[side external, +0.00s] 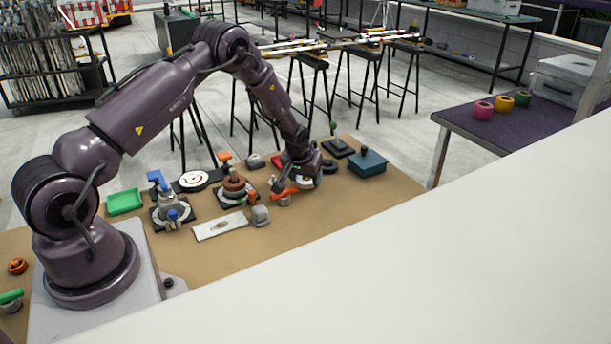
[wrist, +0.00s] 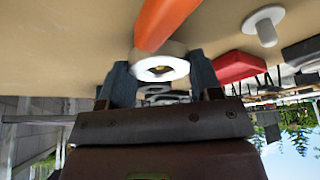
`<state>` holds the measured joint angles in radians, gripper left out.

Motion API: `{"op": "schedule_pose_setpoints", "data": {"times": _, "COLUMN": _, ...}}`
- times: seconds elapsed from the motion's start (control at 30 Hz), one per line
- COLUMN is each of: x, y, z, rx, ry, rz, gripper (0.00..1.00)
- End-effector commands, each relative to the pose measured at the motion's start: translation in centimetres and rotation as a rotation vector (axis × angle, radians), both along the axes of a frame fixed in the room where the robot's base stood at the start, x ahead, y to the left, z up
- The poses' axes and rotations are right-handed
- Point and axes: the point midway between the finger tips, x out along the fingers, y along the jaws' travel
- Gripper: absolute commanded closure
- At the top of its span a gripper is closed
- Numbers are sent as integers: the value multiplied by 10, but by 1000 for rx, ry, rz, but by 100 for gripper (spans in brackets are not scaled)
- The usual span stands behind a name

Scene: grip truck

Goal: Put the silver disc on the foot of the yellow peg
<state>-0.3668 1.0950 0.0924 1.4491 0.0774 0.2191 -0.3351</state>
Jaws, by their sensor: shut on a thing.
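My gripper (side external: 301,172) is low over the right part of the brown board in the side view. In the wrist view my gripper (wrist: 163,82) is shut on a pale silver-white disc (wrist: 176,72) with a central hole, one dark finger at each side. The disc also shows in the side view (side external: 306,183), partly hidden by the gripper. An orange bar-like piece (wrist: 160,20) overlaps the disc's edge in the wrist view; I cannot tell whether they touch. I cannot make out a yellow peg with certainty in either view.
On the board (side external: 330,225) stand a blue-topped fixture (side external: 172,212), a brown-orange fixture (side external: 234,188), a green tray (side external: 124,202), a white plate (side external: 221,227), a grey block (side external: 260,215) and a teal box (side external: 367,162). The board's front right is clear.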

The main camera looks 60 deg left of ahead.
Motion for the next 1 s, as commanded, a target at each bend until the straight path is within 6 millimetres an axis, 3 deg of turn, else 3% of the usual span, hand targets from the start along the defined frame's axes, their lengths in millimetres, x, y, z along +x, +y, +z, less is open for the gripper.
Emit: {"op": "schedule_pose_setpoints", "data": {"times": 1.0, "x": 0, "y": 0, "z": -6, "rx": 0, "ry": 0, "rz": 0, "gripper": 67}}
